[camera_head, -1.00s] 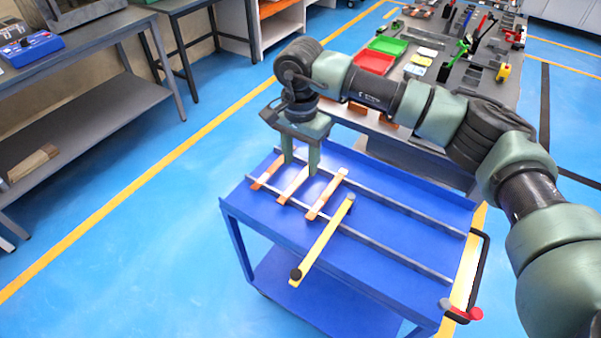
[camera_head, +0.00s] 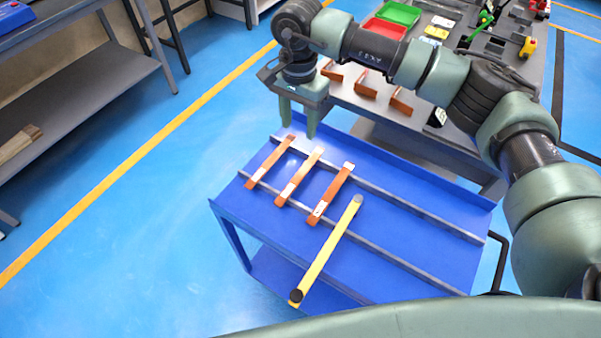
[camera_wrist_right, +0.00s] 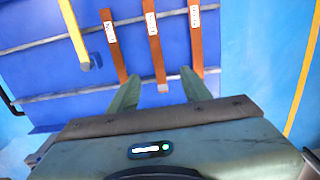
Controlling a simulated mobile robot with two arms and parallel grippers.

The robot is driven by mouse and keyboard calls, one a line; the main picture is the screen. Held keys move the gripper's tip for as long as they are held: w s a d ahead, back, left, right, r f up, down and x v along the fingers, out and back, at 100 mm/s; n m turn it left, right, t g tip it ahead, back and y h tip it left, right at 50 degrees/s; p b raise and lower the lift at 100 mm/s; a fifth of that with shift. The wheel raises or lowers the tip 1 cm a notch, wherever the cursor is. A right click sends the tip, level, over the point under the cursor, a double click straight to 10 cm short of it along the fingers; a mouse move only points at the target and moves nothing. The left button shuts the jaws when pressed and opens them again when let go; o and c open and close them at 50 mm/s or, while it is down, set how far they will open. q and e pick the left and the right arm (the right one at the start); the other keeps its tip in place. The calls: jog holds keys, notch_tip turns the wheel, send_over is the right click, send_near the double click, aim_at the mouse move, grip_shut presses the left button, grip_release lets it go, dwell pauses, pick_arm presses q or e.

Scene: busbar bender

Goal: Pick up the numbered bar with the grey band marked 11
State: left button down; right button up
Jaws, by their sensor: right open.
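Three copper bars lie side by side across two rails on the blue cart (camera_head: 400,245): a left bar (camera_head: 268,163), a middle bar (camera_head: 299,177) and a right bar (camera_head: 330,194). In the right wrist view, the bars carry white labels too small to read. The middle bar (camera_wrist_right: 155,50) shows a greyish end there; I cannot tell which bar is marked 11. My right gripper (camera_head: 298,130) is open and empty, above the bars' far ends. In the wrist view its fingertips (camera_wrist_right: 158,76) straddle the middle bar's end in the picture. My left gripper is out of view.
A yellow bar with dark ends (camera_head: 328,250) lies across the cart, right of the copper bars. Behind the cart is a grey table with several copper brackets (camera_head: 365,89) and a red tray (camera_head: 384,28). Grey shelving (camera_head: 90,95) stands at the left, with open blue floor between.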

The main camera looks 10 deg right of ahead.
notch_tip(320, 180, down, 3)
jog(key=b, duration=0.8)
send_near(301, 174)
jog(key=shift+w+a, duration=0.2)
jog(key=shift+w, duration=0.1)
jog(key=f, duration=0.2)
jog(key=f+p, duration=0.1)
jog(key=f, duration=0.1)
jog(key=f+p, duration=0.1)
jog(key=f, duration=0.1)
jog(key=shift+s+d+f, duration=0.15)
jog(key=shift+s+f, duration=0.2)
jog(key=shift+f, duration=0.45)
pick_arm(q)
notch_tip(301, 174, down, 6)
pick_arm(e)
jog(key=shift+r, duration=0.1)
grip_shut()
